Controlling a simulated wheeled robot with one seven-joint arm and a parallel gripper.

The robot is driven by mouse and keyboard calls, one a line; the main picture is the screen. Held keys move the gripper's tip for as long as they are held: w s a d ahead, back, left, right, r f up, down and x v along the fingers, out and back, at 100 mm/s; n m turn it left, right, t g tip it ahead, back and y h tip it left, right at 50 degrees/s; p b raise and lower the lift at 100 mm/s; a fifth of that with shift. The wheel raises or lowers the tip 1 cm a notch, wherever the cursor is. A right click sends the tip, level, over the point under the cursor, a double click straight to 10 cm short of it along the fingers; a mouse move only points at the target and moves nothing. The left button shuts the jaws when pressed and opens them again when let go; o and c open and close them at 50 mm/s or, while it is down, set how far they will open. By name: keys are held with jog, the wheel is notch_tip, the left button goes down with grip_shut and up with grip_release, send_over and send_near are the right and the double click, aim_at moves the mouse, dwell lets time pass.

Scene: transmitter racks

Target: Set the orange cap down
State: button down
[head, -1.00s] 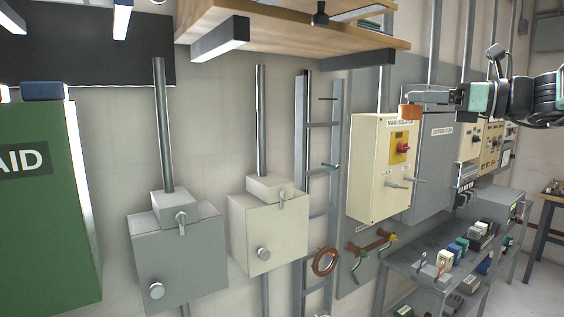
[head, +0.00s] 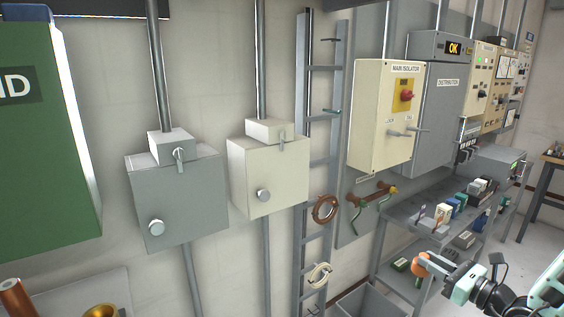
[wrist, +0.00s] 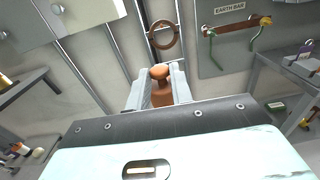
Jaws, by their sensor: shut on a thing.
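The orange cap (head: 420,266) is between the fingers of my gripper (head: 431,264), at the lower right of the head view. In the wrist view the orange cap (wrist: 161,95) sits between the two pale fingers (wrist: 160,88), with a rounded top and a wider lower part. My gripper is shut on it. In the head view it is in front of the shelving below the bench top. I cannot tell whether the cap touches anything besides the fingers.
A grey bench (head: 400,215) with small parts stands behind my gripper. An open grey bin (head: 368,303) is to its left, below. The cream isolator box (head: 385,120) projects from the wall.

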jog(key=s+a+f+m+t+h+b, duration=0.1)
jog(key=s+a+f+m+h, duration=0.1)
jog(key=f, duration=0.5)
jog(key=s+a+f+m+t+h+b, duration=0.1)
jog(key=s+a+f+m+h, duration=0.1)
jog(key=s+f+m+h, duration=0.2)
jog(key=s+f+h, duration=0.3)
jog(key=s+f, duration=0.1)
jog(key=s, duration=0.1)
jog(key=shift+a+t+h+b, duration=0.3)
jog(key=shift+t+b, duration=0.1)
